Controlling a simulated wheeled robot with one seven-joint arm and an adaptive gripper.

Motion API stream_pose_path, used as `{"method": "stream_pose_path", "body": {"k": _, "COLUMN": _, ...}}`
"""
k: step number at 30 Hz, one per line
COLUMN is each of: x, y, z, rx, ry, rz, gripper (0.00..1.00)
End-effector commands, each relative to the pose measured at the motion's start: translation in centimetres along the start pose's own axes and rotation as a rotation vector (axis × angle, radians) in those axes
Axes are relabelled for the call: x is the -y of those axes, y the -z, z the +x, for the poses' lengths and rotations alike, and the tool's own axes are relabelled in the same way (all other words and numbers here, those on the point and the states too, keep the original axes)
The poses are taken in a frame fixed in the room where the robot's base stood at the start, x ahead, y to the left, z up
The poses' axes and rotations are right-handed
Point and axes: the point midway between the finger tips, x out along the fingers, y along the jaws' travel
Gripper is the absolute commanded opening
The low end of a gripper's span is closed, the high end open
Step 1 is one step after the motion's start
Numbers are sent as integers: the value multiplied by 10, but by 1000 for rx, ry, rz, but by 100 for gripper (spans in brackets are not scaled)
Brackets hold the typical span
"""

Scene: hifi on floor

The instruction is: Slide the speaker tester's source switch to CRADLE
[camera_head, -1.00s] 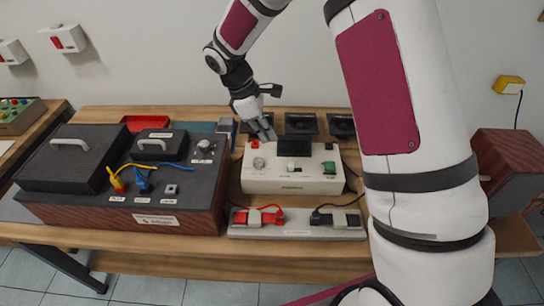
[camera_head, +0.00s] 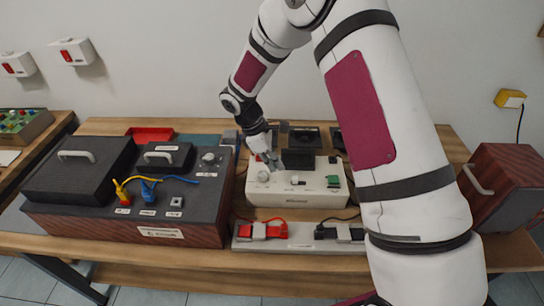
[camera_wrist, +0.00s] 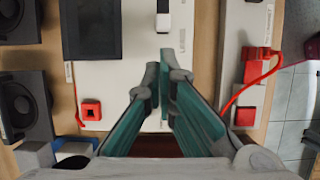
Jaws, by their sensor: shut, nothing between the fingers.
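The speaker tester (camera_head: 295,199) is a white box in the middle of the table with a dark screen block, a round knob and a small green part. It also fills the middle of the wrist view (camera_wrist: 125,75). A small black-and-white slide switch (camera_wrist: 163,16) shows near the top of the wrist view; its label is too small to read. My gripper (camera_head: 274,164) is over the tester's top, left of the screen block. In the wrist view my gripper's fingers (camera_wrist: 165,62) are together and empty, pointing toward the switch but apart from it in the picture. Contact with the panel cannot be told.
The dark screen block (camera_head: 298,158) stands up beside my gripper. A grey strip with red and black clips (camera_head: 300,246) lies in front. A dark wood-sided unit with cables (camera_head: 120,222) stands left. Black speakers (camera_wrist: 22,105) sit behind the tester.

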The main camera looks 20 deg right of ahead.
Motion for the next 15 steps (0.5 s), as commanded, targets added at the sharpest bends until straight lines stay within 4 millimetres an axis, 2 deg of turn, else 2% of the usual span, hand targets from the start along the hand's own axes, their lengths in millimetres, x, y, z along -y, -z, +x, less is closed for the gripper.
{"method": "stream_pose_path", "body": {"k": 6, "x": 1, "y": -1, "z": 34, "rx": 1, "ry": 2, "rz": 0, "gripper": 0}}
{"method": "stream_pose_path", "body": {"k": 10, "x": 0, "y": -1, "z": 46, "rx": 1, "ry": 2, "rz": 2, "gripper": 0}}
{"method": "stream_pose_path", "body": {"k": 15, "x": 0, "y": 0, "z": 51, "rx": -1, "ry": -1, "rz": 2, "gripper": 0}}
